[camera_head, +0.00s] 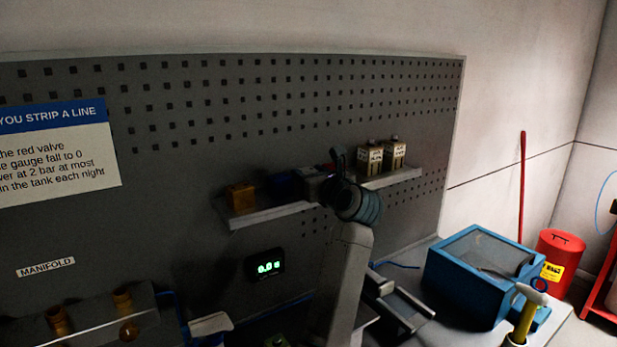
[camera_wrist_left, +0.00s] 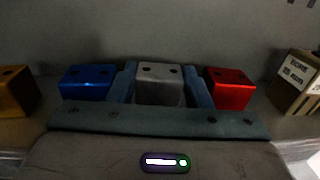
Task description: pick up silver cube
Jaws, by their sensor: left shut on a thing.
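The silver cube (camera_wrist_left: 159,82) sits between the two fingers of my left gripper (camera_wrist_left: 161,90) in the left wrist view. The fingers are shut on its sides, with the blue cube (camera_wrist_left: 88,80) to the left and the red cube (camera_wrist_left: 231,88) to the right. In the head view my left gripper (camera_head: 324,184) is at the wall shelf (camera_head: 270,214) and mostly covers the silver cube. Whether the silver cube still touches the shelf cannot be told. My right gripper is not in view.
A brass cube (camera_head: 240,197) stands at the shelf's left end, and two labelled cartons (camera_head: 370,158) stand at its right. The pegboard (camera_head: 190,190) is close behind. Below are a gauge display (camera_head: 265,267) and a blue bin (camera_head: 470,285).

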